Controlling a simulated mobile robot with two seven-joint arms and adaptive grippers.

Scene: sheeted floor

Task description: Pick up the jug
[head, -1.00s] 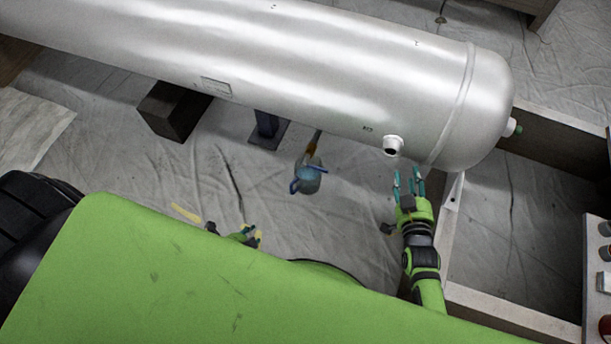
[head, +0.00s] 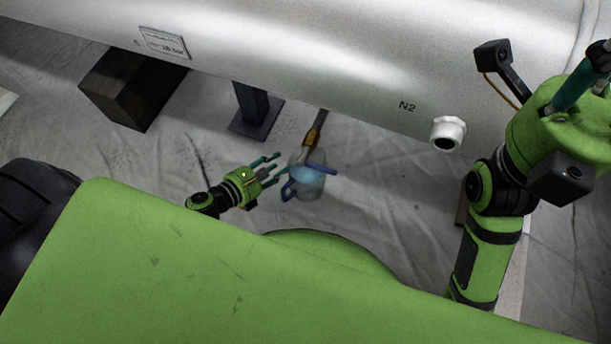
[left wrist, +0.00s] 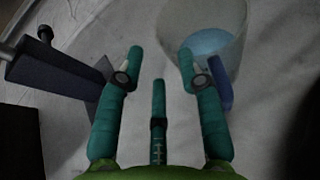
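The jug (head: 308,184) is translucent with blue liquid and a blue handle; it stands on the sheeted floor below the tank. A brush-like tool (head: 313,132) with a brown part shows at its rim. My left gripper (head: 273,167) is open just left of the jug, fingers pointing toward it; contact cannot be told. In the left wrist view the jug (left wrist: 208,38) is at the upper right, beyond and partly behind the right finger, with nothing between the fingers (left wrist: 160,70). My right gripper (head: 585,78) is at the upper right, partly cut off by the frame edge.
A large silver tank (head: 330,80) with a white nozzle (head: 447,133) spans the back. A dark block (head: 130,90) and a blue post (head: 255,108) stand beneath it, the post close behind my left gripper. The wrinkled sheet (head: 375,200) right of the jug is clear.

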